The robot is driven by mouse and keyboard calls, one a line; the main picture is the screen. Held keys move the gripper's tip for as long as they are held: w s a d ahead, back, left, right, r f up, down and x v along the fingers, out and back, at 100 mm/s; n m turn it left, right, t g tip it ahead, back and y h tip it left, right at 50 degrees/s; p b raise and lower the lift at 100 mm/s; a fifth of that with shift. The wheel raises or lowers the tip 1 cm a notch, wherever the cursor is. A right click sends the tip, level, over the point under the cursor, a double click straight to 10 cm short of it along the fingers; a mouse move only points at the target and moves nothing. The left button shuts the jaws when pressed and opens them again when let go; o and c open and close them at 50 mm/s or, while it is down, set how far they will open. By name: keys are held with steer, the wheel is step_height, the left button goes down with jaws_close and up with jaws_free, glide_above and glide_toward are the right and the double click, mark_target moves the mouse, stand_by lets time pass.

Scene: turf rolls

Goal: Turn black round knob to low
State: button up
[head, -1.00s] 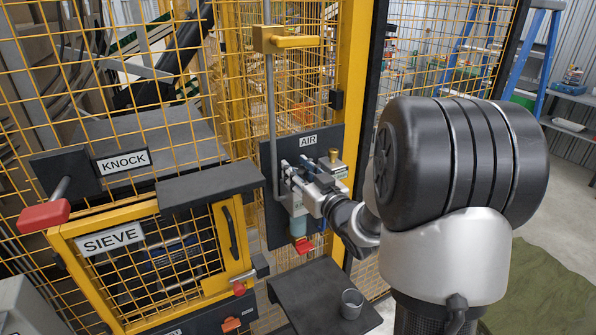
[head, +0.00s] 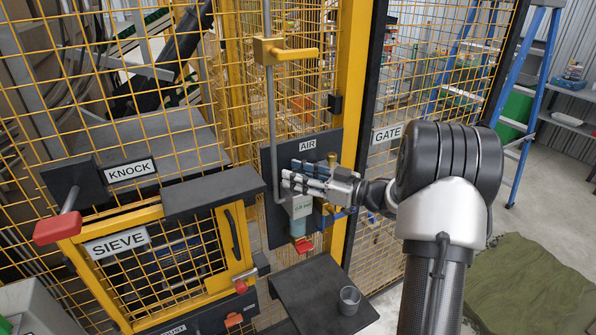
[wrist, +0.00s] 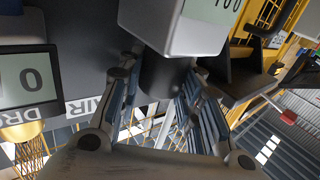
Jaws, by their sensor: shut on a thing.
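The black round knob (wrist: 164,76) is a short dark cylinder under a grey box with a digital display (wrist: 195,25) in the wrist view. My gripper (wrist: 158,82) has its fingers on both sides of the knob and is shut on it. In the head view my gripper (head: 292,180) is at the dark AIR panel (head: 270,160), in front of the air unit. There the fingers hide the knob. Part of the display, ending in "00", shows in the wrist view.
A yellow valve handle (head: 295,54) is above the panel. A red part (head: 304,245) hangs below the unit. A dark shelf with a metal cup (head: 349,300) stands below. Yellow mesh fencing surrounds the panel.

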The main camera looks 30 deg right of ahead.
steer(key=shift+r+y, duration=0.1)
steer(key=shift+y, duration=0.2)
steer(key=o, duration=1.1)
